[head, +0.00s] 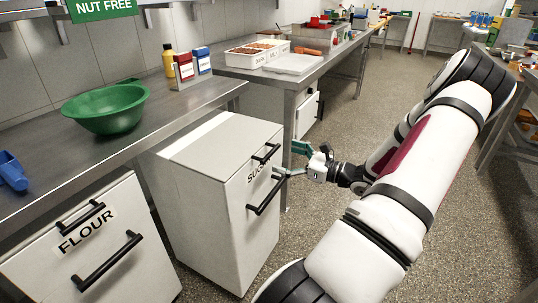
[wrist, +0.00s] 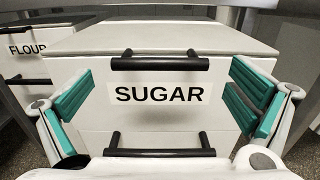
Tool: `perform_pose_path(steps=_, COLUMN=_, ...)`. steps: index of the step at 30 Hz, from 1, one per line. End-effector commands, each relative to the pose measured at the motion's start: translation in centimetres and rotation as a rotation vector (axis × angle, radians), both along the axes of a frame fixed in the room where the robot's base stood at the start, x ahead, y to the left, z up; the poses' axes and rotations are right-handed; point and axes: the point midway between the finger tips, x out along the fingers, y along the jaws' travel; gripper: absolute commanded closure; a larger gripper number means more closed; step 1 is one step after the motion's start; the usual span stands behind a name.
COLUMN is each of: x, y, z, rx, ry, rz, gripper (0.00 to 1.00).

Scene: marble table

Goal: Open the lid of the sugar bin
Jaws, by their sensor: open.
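The white sugar bin (head: 208,195) stands on the floor, partly under the steel table, with its lid (head: 205,143) closed. In the wrist view its "SUGAR" label (wrist: 158,94) sits between an upper black handle (wrist: 159,63) at the lid's front edge and a lower black handle (wrist: 158,152). My gripper (head: 287,160) is in front of the bin, at the height of the label. In the wrist view, the teal fingers of my gripper (wrist: 160,100) are spread wide on both sides of the label, with nothing between them. The upper handle is a little above the fingers.
A white flour bin (head: 130,225) with two black handles stands to the left. The steel table (head: 150,120) overhangs the bins' rear and carries a green bowl (head: 105,108) and small boxes. The speckled floor (head: 400,110) to the right is open.

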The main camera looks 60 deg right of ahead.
Motion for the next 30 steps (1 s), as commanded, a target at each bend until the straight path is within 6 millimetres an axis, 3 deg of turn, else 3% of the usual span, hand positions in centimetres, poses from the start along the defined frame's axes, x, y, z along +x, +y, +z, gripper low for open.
perform_pose_path(steps=3, x=2.3, y=0.2, z=-0.1, rx=-0.001, ry=-0.001, rz=0.003, gripper=0.0)
perform_pose_path(steps=9, x=4.7, y=0.4, z=0.0, rx=-0.001, ry=-0.001, rz=0.001, gripper=0.0)
perform_pose_path(steps=22, x=5.5, y=0.4, z=0.0, rx=-0.001, ry=0.001, rz=0.0, gripper=0.0)
perform_pose_path(steps=30, x=5.5, y=0.4, z=0.0, rx=-0.001, ry=0.0, rz=0.0, gripper=0.59)
